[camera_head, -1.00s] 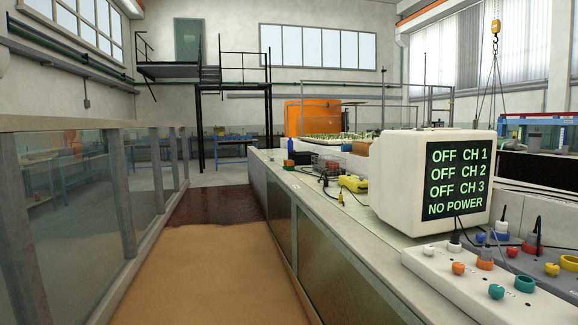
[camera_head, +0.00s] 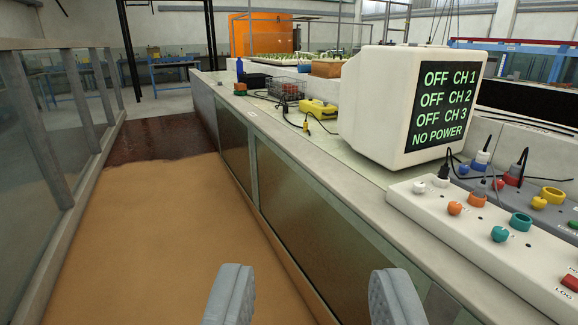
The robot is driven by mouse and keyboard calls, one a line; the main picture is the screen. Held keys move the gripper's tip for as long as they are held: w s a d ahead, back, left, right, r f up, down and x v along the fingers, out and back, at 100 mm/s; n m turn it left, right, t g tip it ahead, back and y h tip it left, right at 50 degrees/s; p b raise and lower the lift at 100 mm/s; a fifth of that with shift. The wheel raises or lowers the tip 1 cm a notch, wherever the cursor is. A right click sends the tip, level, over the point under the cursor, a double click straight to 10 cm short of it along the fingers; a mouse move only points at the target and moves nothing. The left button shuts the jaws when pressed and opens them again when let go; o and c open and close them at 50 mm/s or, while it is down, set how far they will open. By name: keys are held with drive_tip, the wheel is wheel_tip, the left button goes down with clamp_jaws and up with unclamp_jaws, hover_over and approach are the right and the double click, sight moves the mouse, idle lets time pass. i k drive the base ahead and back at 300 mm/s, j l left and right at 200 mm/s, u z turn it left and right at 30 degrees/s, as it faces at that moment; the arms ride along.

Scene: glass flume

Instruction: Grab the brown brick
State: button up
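A small brown block (camera_head: 326,69), likely the brown brick, sits far back on the bench, just left of and behind the white monitor. My gripper (camera_head: 314,292) shows at the bottom of the view with its two grey fingers wide apart and nothing between them. It is well short of the block, in front of the bench's glass side.
The white monitor (camera_head: 384,105) reads OFF and NO POWER. A white control panel (camera_head: 480,228) with coloured knobs lies at right. A yellow device (camera_head: 318,109), cables and a wire basket (camera_head: 287,88) stand near the block. The sandy flume floor (camera_head: 165,240) is clear.

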sight(240, 87)
drive_tip(key=i+j+u, duration=0.35)
drive_tip(key=i, duration=0.45)
drive_tip(key=i+u, duration=0.35)
drive_tip(key=i, duration=0.5)
drive_tip(key=i+z, duration=0.15)
drive_tip(key=i, duration=0.4)
drive_tip(key=i+j+z, duration=0.2)
drive_tip(key=i, duration=0.3)
drive_tip(key=i+j+z, duration=0.15)
drive_tip(key=i, duration=0.4)
drive_tip(key=i+j+z, duration=0.9)
drive_tip(key=i+j, duration=0.15)
drive_tip(key=i+j+z, duration=0.1)
drive_tip(key=i+j, duration=0.2)
drive_tip(key=j, duration=0.15)
drive_tip(key=i+j+z, duration=0.15)
drive_tip(key=j, duration=0.3)
drive_tip(key=i+j+z, duration=0.1)
drive_tip(key=i+j, duration=0.25)
drive_tip(key=j, duration=0.1)
